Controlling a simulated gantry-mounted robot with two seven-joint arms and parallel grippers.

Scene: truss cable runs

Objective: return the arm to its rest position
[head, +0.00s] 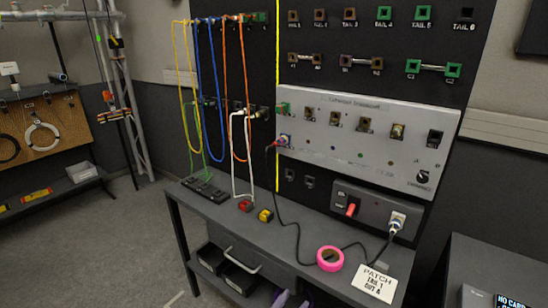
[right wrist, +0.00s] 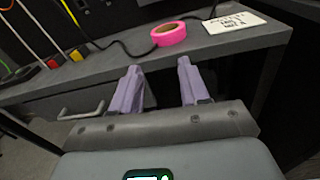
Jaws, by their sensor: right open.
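My right gripper (head: 292,299) shows at the bottom edge of the head view, with only its purple fingertips in the picture. It is low, in front of the bench's front edge. In the right wrist view the two purple fingers (right wrist: 157,80) stand apart with nothing between them. They point toward the grey bench (right wrist: 105,80), and a pink tape roll (right wrist: 168,34) lies on its top beyond them. The rest of my right arm is hidden. My left gripper is in neither view.
On the bench (head: 228,220) are the pink tape roll (head: 330,259), a white PATCH card (head: 372,284), a black cable and red and yellow blocks. A drawer handle (head: 243,261) sticks out in front. A second dark table (head: 490,262) stands at right. Floor at left is clear.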

